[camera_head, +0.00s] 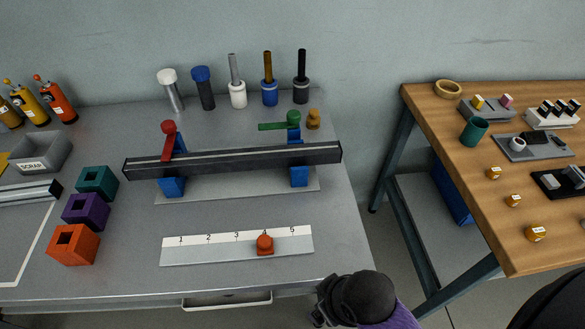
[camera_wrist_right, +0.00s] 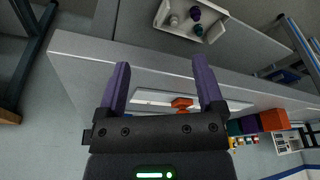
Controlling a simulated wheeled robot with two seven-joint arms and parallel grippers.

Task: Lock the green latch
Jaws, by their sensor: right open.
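The green latch (camera_head: 292,119) is at the back right of the fixture in the head view. Its flat arm points left, behind the dark bar (camera_head: 235,160) and clear of it. The bar lies across two blue supports (camera_head: 299,176). A red latch (camera_head: 168,140) at the left support reaches toward the bar. My right gripper (camera_wrist_right: 160,65) is open in the right wrist view, its two purple fingers apart with nothing held between them. In the head view, part of my right arm shows at the table's front right corner, well away from the latch. My left gripper is in neither view.
A numbered strip (camera_head: 200,253) with an orange slider (camera_head: 264,245) lies in front of the fixture. Several capped and handled tools, including a blue-capped one (camera_head: 203,88), stand behind it. A small brown piece (camera_head: 313,119) stands right beside the green latch. Coloured blocks (camera_head: 73,244) are at left.

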